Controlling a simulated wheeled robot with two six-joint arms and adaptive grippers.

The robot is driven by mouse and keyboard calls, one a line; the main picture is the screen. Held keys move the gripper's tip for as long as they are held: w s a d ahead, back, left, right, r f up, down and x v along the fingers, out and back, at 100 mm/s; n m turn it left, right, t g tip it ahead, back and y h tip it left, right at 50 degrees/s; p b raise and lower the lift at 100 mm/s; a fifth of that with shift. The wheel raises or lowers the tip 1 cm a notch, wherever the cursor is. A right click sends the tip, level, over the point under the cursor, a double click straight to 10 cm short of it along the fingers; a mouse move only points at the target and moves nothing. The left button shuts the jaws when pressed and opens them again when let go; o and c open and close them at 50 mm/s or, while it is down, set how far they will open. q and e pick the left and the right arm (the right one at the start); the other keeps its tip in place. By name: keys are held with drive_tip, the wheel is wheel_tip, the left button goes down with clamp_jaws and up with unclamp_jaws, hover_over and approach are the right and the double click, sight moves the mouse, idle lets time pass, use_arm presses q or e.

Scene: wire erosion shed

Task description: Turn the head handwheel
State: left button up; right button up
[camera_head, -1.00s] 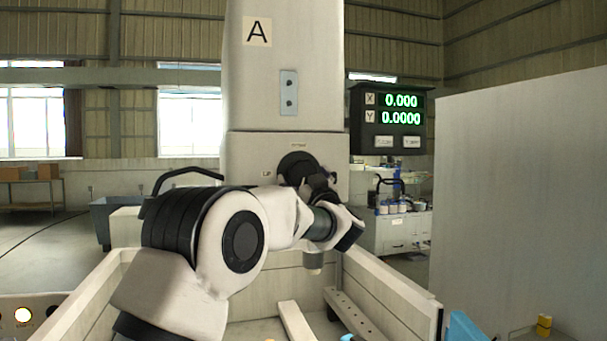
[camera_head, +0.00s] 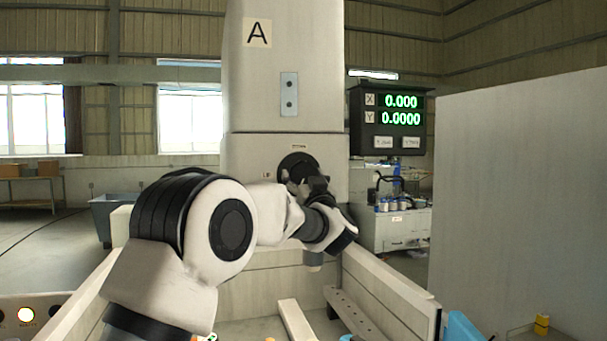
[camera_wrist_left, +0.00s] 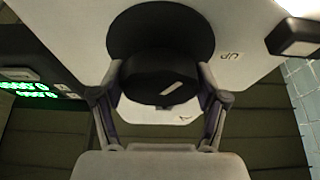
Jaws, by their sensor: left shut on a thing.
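The dark round head handwheel (camera_head: 297,161) sits on the front of the pale machine head (camera_head: 245,150), under the plate marked A. In the left wrist view a black round hub (camera_wrist_left: 158,76) with a short white mark stands in front of a wider black disc (camera_wrist_left: 160,28). My left gripper (camera_head: 306,186) is at the handwheel and covers its lower right part. In the left wrist view the fingers of my left gripper (camera_wrist_left: 160,90) lie on both sides of the hub, shut on it. My right gripper is not in view.
A readout (camera_head: 388,118) showing X 0.000 and Y 0.0000 hangs right of the head. A pale walled tank (camera_head: 262,285) lies below my left arm, with a rail (camera_head: 350,312) inside. A tall pale panel (camera_head: 520,190) bounds the right side.

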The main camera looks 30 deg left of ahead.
use_arm(q)
drive_tip(key=m+h+p, duration=0.1)
drive_tip(key=m, duration=0.1)
drive_tip(key=m+t+h+p, duration=0.1)
drive_tip(key=m, duration=0.1)
drive_tip(key=m+t+p, duration=0.1)
drive_tip(key=m, duration=0.1)
drive_tip(key=shift+r+m+h+p, duration=0.25)
drive_tip(key=shift+m+h+p, duration=0.05)
drive_tip(key=shift+h, duration=0.1)
drive_tip(key=m+h+p, duration=0.2)
drive_tip(key=m+p, duration=0.1)
drive_tip(key=m, duration=0.1)
drive_tip(key=m+t+h+p, duration=0.1)
drive_tip(key=m+p, duration=0.2)
drive_tip(key=m, duration=0.1)
drive_tip(key=shift+a+r+h+p, duration=0.1)
drive_tip(key=shift+h+p, duration=0.25)
drive_tip(key=shift+h, duration=0.05)
drive_tip(key=shift+s+f+m+h+p, duration=0.15)
drive_tip(key=shift+m+h+p, duration=0.45)
drive_tip(key=shift+m+p, duration=0.75)
drive_tip(key=shift+f, duration=0.1)
drive_tip(key=o, duration=1.1)
drive_tip(key=shift+o, duration=0.3)
drive_tip(key=shift+a, duration=0.1)
drive_tip(key=shift+f, duration=0.1)
